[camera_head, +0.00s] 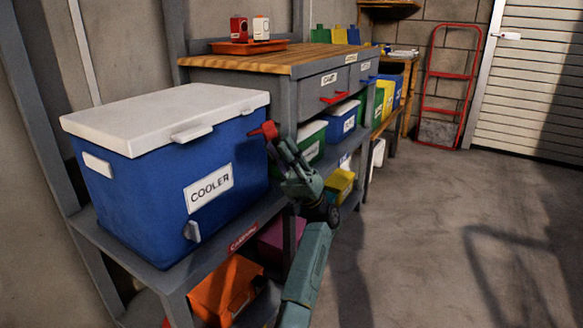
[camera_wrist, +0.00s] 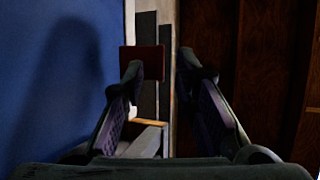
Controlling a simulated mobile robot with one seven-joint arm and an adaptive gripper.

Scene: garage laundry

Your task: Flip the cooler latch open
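The blue cooler (camera_head: 170,180) with a closed white lid (camera_head: 165,115) stands on a grey shelf at the left. A white latch-like tab (camera_head: 192,133) sticks out at the lid's front edge. My gripper (camera_head: 271,137) is at the cooler's right end, just below lid height. A red piece (camera_head: 264,129) shows at its tip; I cannot tell whether they touch. In the wrist view my gripper (camera_wrist: 160,68) has its fingers apart, with the blue cooler wall (camera_wrist: 55,90) on the left. A dark red block (camera_wrist: 148,60) appears at the left fingertip.
A workbench (camera_head: 300,60) with drawers stands behind the cooler, with a red drawer handle (camera_head: 335,97). Coloured bins (camera_head: 343,120) fill the shelf to the right. An orange bin (camera_head: 227,290) is under the cooler shelf. The floor (camera_head: 450,230) at the right is clear.

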